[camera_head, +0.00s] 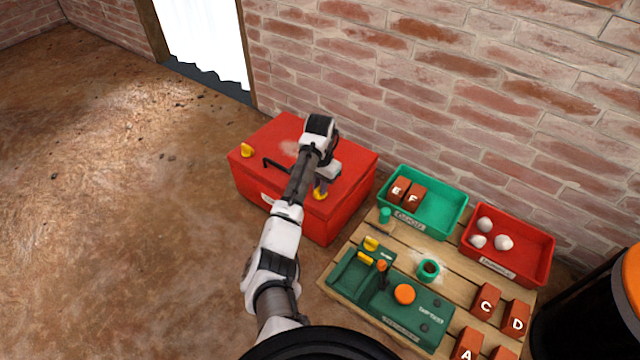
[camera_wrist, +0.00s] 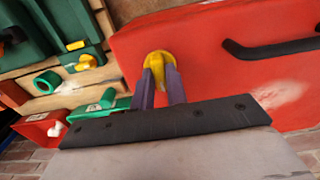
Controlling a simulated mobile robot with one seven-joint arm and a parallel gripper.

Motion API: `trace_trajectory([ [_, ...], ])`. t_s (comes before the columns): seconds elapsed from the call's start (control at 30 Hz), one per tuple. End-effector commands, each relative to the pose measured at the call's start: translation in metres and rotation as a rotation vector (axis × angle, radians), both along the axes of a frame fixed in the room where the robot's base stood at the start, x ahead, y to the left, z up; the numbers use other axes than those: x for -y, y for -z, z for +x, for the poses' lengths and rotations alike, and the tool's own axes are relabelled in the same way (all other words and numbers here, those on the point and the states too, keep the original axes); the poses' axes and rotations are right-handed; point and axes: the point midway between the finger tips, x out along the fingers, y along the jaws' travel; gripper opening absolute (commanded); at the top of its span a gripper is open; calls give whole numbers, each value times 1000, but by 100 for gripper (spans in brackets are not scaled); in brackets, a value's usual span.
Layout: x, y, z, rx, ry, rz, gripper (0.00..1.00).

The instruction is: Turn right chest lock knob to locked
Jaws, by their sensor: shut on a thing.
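The red chest (camera_head: 335,205) stands on the dirt floor against the brick wall. Its right lock knob is yellow (camera_head: 320,194) and sits near the lid's front right corner, partly hidden by my gripper. In the wrist view the yellow right knob (camera_wrist: 158,60) is between my gripper's fingertips (camera_wrist: 159,76). My gripper is shut on the knob from above. The left lock knob (camera_head: 246,150) is yellow and stands free at the lid's left end. Whether the right knob is at locked cannot be read.
A black handle (camera_head: 277,163) rises from the lid beside my arm. Right of the chest is a wooden pallet (camera_head: 461,258) with a green device (camera_head: 420,312), a green bin (camera_head: 447,219) with lettered bricks, and a red bin (camera_head: 535,272) with pale stones. Open floor lies to the left.

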Motion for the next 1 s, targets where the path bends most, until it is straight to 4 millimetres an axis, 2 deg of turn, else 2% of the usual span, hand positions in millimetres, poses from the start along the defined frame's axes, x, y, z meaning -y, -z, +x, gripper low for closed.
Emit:
trace_trajectory([
  [0.37, 1, -6, -1, -5, -118, -1, 0],
  [1.0, 2, -5, 0, -3, -696, -1, 0],
])
